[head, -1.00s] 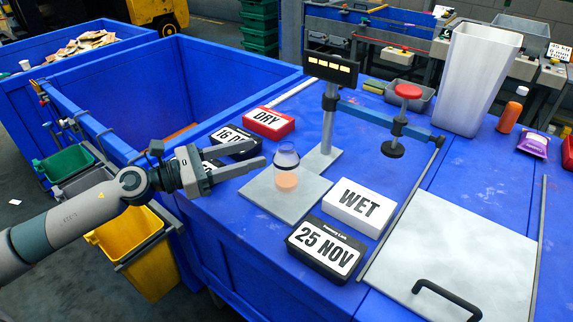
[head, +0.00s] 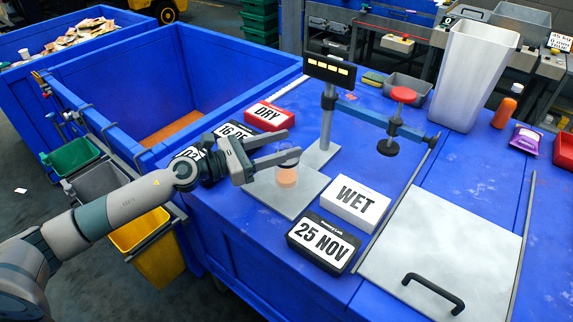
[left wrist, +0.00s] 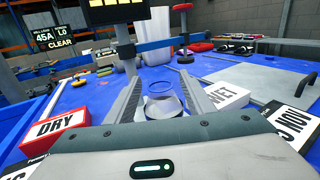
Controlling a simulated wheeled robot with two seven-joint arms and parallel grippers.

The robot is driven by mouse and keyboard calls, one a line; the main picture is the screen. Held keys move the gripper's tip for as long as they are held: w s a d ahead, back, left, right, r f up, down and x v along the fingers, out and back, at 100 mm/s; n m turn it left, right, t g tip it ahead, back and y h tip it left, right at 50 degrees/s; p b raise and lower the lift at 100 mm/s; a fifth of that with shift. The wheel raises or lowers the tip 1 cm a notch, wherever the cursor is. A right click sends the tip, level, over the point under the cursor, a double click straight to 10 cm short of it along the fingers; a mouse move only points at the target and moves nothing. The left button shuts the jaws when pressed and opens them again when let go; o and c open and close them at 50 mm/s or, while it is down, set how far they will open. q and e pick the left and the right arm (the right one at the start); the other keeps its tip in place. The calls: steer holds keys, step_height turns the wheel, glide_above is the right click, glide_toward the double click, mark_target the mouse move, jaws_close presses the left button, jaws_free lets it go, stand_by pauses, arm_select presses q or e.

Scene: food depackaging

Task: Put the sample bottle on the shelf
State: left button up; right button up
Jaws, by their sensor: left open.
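The sample bottle (head: 287,177) is clear with an orange-pink content in its lower part. It stands upright on the grey base plate (head: 268,193) of the scale-like stand in the head view. My left gripper (head: 284,149) is open, with its fingers reaching to either side of the bottle's upper part. In the left wrist view the bottle (left wrist: 163,101) shows between the two open fingers (left wrist: 162,93). I cannot tell whether a finger touches it. The shelf is not clearly identifiable. My right gripper is not in view.
A red DRY block (head: 265,116), a white WET block (head: 355,203) and a black 25 NOV block (head: 323,242) surround the plate. The stand's post (head: 327,115) rises behind the bottle. A grey lidded panel (head: 440,250) and a tall white bin (head: 472,75) are to the right.

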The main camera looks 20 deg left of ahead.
arm_select(q)
steer(key=shift+w+d+p, duration=0.4)
steer(key=shift+d+p, duration=0.05)
steer(key=shift+p, duration=0.05)
steer(key=p+x, duration=0.1)
steer(key=x, duration=0.1)
steer(key=shift+w+d+f+p, duration=0.2)
steer(key=shift+w+p, duration=0.05)
steer(key=shift+p, duration=0.1)
steer(key=shift+w+d+f, duration=0.25)
steer(key=shift+w+d, duration=0.15)
steer(key=shift+d, duration=0.1)
steer(key=shift+c, duration=0.4)
jaws_close()
steer(key=shift+r, duration=0.2)
